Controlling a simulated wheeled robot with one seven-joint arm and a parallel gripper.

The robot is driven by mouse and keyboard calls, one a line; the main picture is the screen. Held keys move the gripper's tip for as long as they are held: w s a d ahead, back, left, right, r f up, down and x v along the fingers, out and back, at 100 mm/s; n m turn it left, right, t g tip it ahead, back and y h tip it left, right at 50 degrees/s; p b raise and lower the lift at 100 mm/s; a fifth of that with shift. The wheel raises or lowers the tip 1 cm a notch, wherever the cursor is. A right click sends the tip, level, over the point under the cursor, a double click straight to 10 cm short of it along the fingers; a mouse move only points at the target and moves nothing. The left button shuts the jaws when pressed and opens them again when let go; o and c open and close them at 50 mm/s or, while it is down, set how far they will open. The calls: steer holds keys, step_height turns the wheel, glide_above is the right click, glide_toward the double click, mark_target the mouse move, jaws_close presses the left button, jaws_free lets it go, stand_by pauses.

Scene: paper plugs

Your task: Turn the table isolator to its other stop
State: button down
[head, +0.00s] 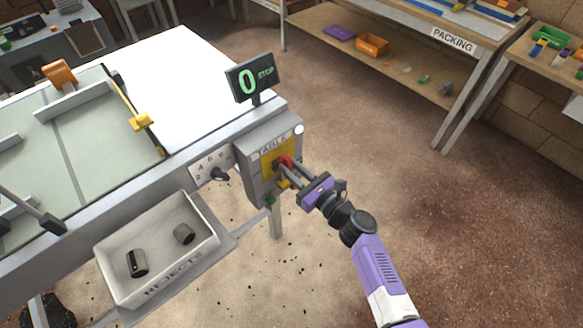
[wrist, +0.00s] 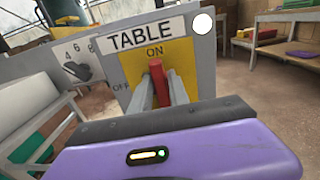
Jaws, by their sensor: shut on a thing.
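The table isolator is a grey box (head: 250,157) on the machine's front edge, with a yellow plate (wrist: 186,50) marked ON at the top and OFF at the left. Its red handle (wrist: 158,80) stands roughly upright in the wrist view, below the word ON. My gripper (head: 284,171) reaches the box from the lower right and is shut on the red handle, one grey finger on each side of it. The fingers and the purple gripper body hide the lower part of the handle and plate.
A black knob (head: 218,174) on a numbered plate sits left of the box. A REJECTS bin (head: 160,272) with two dark cylinders hangs below left. The floor to the right is open up to the PACKING bench (head: 420,35).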

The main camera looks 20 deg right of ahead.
steer(key=shift+f+n+b, duration=0.1)
steer(key=shift+n+b, duration=0.2)
steer(key=n+b, duration=0.2)
steer(key=b, duration=0.1)
steer(key=shift+s+a+f+n, duration=0.1)
steer(key=shift+a+f+n, duration=0.05)
steer(key=shift+n, duration=0.25)
steer(key=shift+s+a+f+n+b, duration=0.1)
steer(key=shift+a+f+n+b, duration=0.05)
steer(key=shift+n+b, duration=2.15)
steer(key=shift+a+f+n+b, duration=0.2)
steer(key=shift+n+b, duration=1.9)
steer(key=shift+n, duration=0.4)
steer(key=shift+s+a+f+n+b, duration=0.1)
steer(key=shift+a+f+n+b, duration=0.05)
steer(key=shift+n+b, duration=2.15)
steer(key=shift+n, duration=0.3)
steer(key=c, duration=1.4)
jaws_free()
steer(key=shift+o, duration=0.2)
